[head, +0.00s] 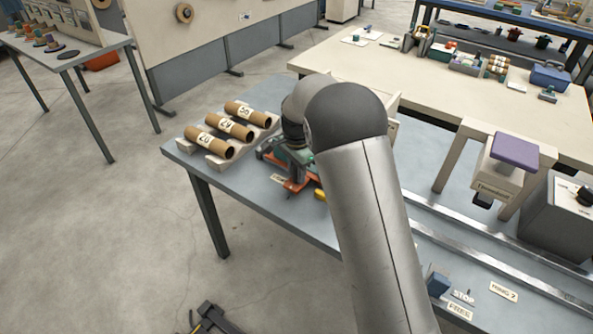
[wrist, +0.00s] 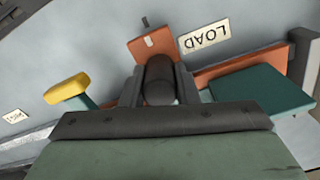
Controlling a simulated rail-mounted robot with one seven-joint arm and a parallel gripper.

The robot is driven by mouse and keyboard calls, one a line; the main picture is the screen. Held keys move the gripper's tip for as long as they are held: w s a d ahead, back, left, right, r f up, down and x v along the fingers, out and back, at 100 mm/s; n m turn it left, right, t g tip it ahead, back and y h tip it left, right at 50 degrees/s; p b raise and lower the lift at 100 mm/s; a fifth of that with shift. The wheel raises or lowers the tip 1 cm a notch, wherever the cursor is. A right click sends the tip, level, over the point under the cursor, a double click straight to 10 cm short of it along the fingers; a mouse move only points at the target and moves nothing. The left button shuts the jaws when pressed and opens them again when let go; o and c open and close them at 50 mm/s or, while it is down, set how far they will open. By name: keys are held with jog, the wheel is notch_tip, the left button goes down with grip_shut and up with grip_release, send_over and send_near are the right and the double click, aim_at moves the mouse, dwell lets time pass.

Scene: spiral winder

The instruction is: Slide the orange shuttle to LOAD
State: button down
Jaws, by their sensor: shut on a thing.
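The orange shuttle's flat plate (wrist: 150,46), with a small grey mark on it, shows in the wrist view just beyond my fingers. The dark rounded knob (wrist: 160,82) stands between my gripper's fingers (wrist: 160,88), which are shut on it. The white LOAD label (wrist: 205,37) lies just right of the plate, close to its edge. In the head view, orange parts (head: 298,186) show below my gripper (head: 294,165), at the near end of the blue-grey table. My arm hides much of the mechanism there. How the knob joins the plate is hidden.
A yellow-topped handle (wrist: 67,88) is left of my gripper; a teal block (wrist: 262,93) and an orange bar (wrist: 240,66) are right. In the head view, a rack of cardboard tubes (head: 228,128) stands left. Metal rails (head: 480,250) run right, near a purple-topped stand (head: 513,151).

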jog(key=shift+w+r, duration=0.2)
jog(key=c, duration=1.5)
grip_release()
jog(key=o, duration=0.4)
jog(key=shift+w+a+f, duration=0.1)
notch_tip(320, 180, up, 17)
jog(key=shift+r+b, duration=0.2)
jog(key=shift+b, duration=0.1)
jog(key=shift+s, duration=0.2)
